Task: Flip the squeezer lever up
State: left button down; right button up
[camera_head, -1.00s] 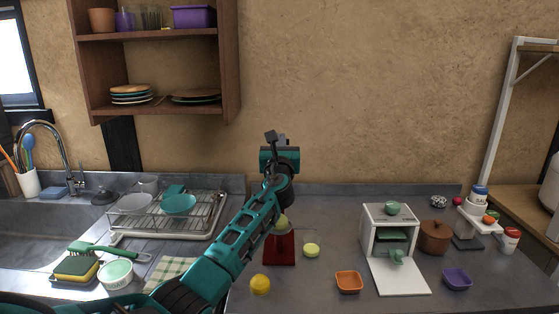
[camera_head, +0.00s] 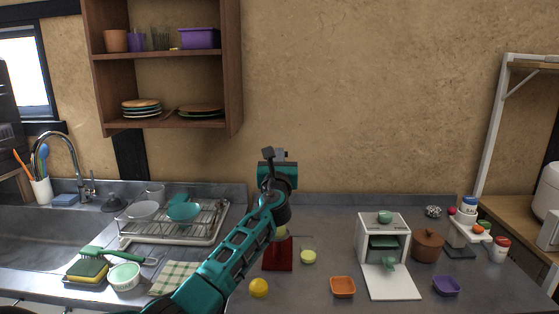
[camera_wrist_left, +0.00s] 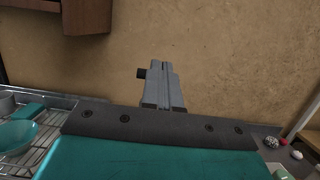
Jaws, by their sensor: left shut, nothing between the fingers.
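The squeezer (camera_head: 279,258) is a red stand on the counter, just right of my left forearm in the head view. A yellow-green fruit-like piece (camera_head: 281,234) shows at its upper part, partly covered by my arm. The lever cannot be made out, as my arm hides much of the squeezer. My left gripper (camera_head: 268,154) is raised above the squeezer, in front of the wall, pointing up. In the left wrist view its fingers (camera_wrist_left: 163,84) are together and empty against the bare wall. My right gripper is not in view.
An orange bowl (camera_head: 343,288) and a white appliance (camera_head: 384,226) are farther right. A dish rack (camera_head: 213,238) stands left. The air around the gripper is clear.

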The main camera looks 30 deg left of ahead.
pick_arm(q)
jog(key=s+d+r, duration=0.1)
jog(key=s+d, duration=0.3)
jog(key=s, duration=0.3)
jog(key=shift+r, duration=0.3)
jog(key=shift+f, duration=0.1)
